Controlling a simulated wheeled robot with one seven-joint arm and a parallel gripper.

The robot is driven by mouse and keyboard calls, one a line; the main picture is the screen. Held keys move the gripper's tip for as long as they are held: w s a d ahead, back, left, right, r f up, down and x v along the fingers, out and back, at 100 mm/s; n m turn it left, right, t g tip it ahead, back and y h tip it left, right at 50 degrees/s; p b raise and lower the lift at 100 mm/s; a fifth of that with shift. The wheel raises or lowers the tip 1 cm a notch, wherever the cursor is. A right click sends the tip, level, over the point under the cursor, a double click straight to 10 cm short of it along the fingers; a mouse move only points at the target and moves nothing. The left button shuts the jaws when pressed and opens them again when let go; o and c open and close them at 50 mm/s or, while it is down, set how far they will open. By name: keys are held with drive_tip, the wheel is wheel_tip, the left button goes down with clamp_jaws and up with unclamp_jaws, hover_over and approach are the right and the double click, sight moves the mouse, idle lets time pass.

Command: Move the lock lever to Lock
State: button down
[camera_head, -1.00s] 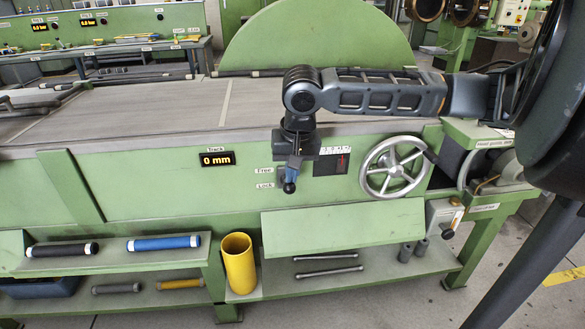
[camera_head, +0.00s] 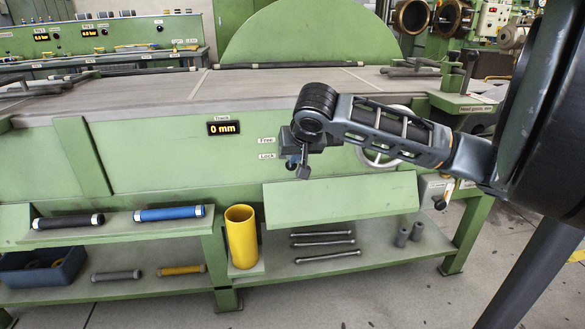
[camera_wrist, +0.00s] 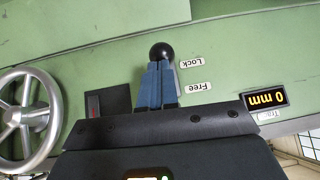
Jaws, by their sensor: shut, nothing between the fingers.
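The lock lever's black ball knob (camera_wrist: 162,50) shows in the wrist view, which is upside down, just past my fingertips. It lies close to the Lock label (camera_wrist: 192,63), farther from the Free label (camera_wrist: 199,88). The lever's stem is hidden by my fingers. My gripper (camera_wrist: 157,68) has its blue fingers together and empty, pointing toward the knob; I cannot tell whether they touch it. In the head view my gripper (camera_head: 291,160) is at the green panel, right of the Lock label (camera_head: 267,155) and below the Free label (camera_head: 266,140). My wrist hides most of the lever there.
A handwheel (camera_head: 378,157) is partly behind my arm; it also shows in the wrist view (camera_wrist: 28,118). A track display (camera_head: 224,128) reads 0 mm. A sloping green shelf (camera_head: 340,200) juts out below my gripper. A yellow tube (camera_head: 241,238) stands lower left.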

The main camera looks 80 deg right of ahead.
drive_tip(key=shift+a+f+h+b, duration=0.15)
drive_tip(key=shift+f+h+b, duration=0.05)
drive_tip(key=shift+f+b, duration=0.75)
drive_tip(key=shift+a+f+h+b, duration=0.1)
drive_tip(key=shift+f+h+b, duration=0.1)
drive_tip(key=shift+f+b, duration=0.65)
drive_tip(key=shift+s+f, duration=0.1)
drive_tip(key=shift+f, duration=0.05)
